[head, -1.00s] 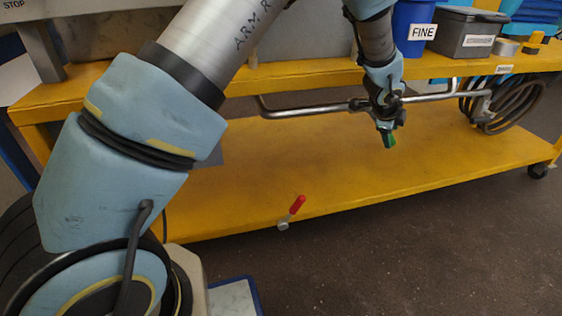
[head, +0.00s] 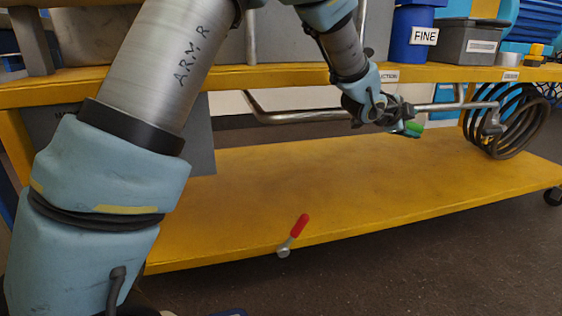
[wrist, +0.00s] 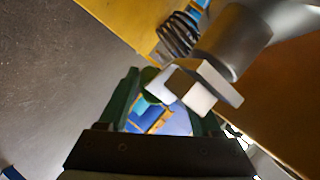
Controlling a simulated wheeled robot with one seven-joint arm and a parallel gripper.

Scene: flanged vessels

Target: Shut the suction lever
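A lever with a red handle (head: 299,225) and a round metal pivot stands at the front edge of the lower yellow shelf, its handle tilted up and right. A partly hidden label (head: 388,77) ending in "CTION" is on the upper shelf edge, above a metal pipe (head: 300,116). My gripper (head: 410,129) is beside this pipe, pointing right, well above the red lever. In the wrist view my gripper (wrist: 165,110) has its dark green fingers apart, with coloured background between them. A grey metal block (wrist: 195,92) is close at the right finger. I cannot tell which part is the suction lever.
A dark hose coil (head: 508,120) hangs at the right end of the pipe. A blue tub marked FINE (head: 412,40) and a grey box (head: 468,42) stand on the upper shelf. The lower shelf (head: 230,200) is mostly bare.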

